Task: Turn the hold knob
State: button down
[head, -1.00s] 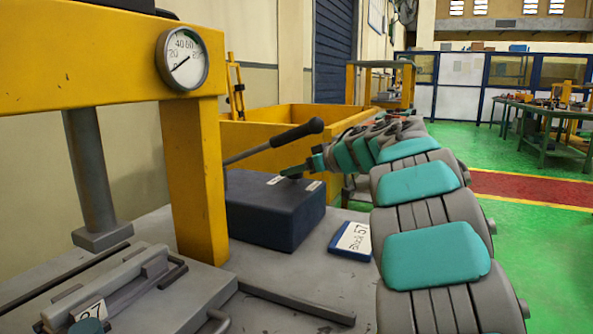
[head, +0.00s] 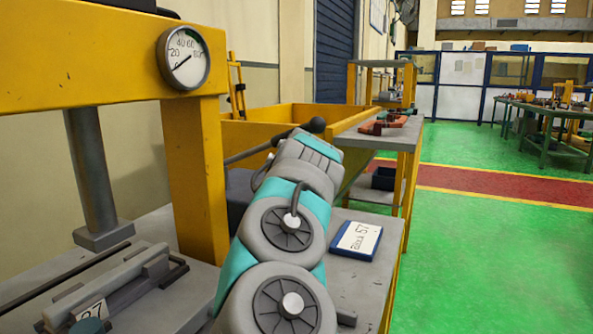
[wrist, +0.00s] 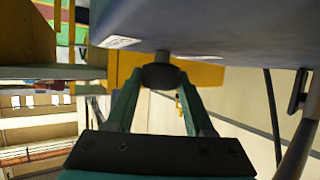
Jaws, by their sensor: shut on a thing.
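The hold knob (wrist: 160,77) is a small dark round knob on a short grey stem. The stem comes out of a blue-grey box (wrist: 215,25), which fills the top of the wrist view. My gripper (wrist: 160,88) has its two green fingers closed on the sides of the knob. In the head view my arm covers most of the box, and only a dark strip of it (head: 238,195) shows. The knob and my gripper are hidden there.
A yellow press frame (head: 195,180) with a round gauge (head: 184,58) stands at the left. A black-ended lever (head: 316,125) rises behind my arm. A blue-edged card (head: 356,238) lies on the bench to the right. Green floor beyond is open.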

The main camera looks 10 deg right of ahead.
jog(key=shift+a+r+m+h, duration=0.1)
jog(key=shift+r+m+h, duration=0.05)
jog(key=shift+m+h, duration=0.15)
dwell(0.4)
jog(key=shift+c, duration=1.4)
grip_release()
